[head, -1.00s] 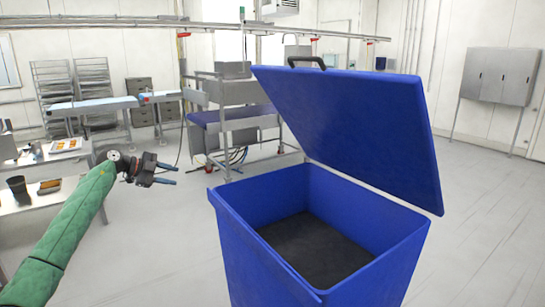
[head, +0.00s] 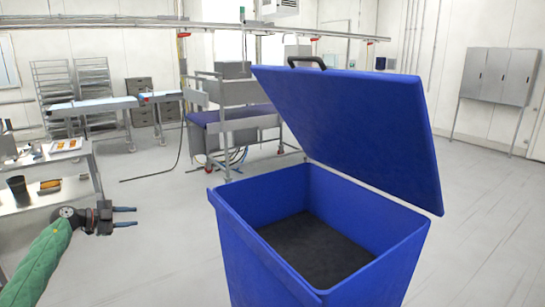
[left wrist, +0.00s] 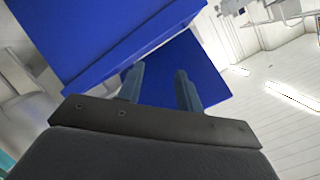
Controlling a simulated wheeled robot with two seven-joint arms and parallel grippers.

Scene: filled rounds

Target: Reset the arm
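My left gripper (head: 124,217) is at the lower left of the head view, on the green-sleeved arm, left of the blue bin. Its two fingers point right and stand apart with nothing between them. In the left wrist view the gripper (left wrist: 158,88) also shows both fingers spread and empty, with blue bin surfaces beyond them. My right gripper is not in the head view.
A large blue bin (head: 262,262) stands ahead with its lid (head: 350,120) raised and a dark bottom inside. A table (head: 50,196) at the left holds a black cup (head: 19,190) and trays. A steel machine (head: 235,120) stands behind. Floor at the right is clear.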

